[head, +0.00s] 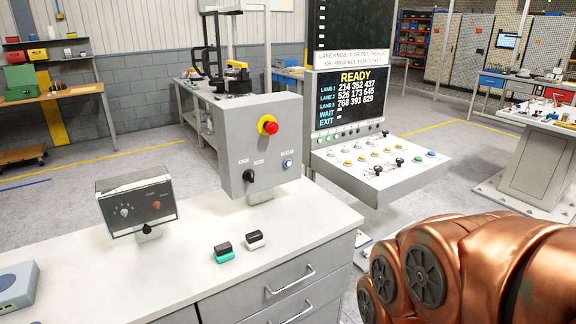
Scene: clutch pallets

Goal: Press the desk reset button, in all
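A grey control box (262,150) stands on the white-topped desk (160,275). It carries a red mushroom button (270,128) on a yellow base, a black knob (249,176) and a small blue button (288,164) at its lower right. The small labels are too blurred to read surely, so I cannot tell which button is the desk reset. A sloped console (375,162) behind carries several coloured buttons and black knobs. My gripper is out of view; only my copper-coloured arm shows at lower right, apart from the control box.
A covered meter box (137,201) with knobs stands left on the desk. Two small stamp-like blocks, one green-based (224,252) and one white-based (255,240), lie in front of the control box. A screen (349,100) reads READY. A grey device (17,285) sits at the left edge.

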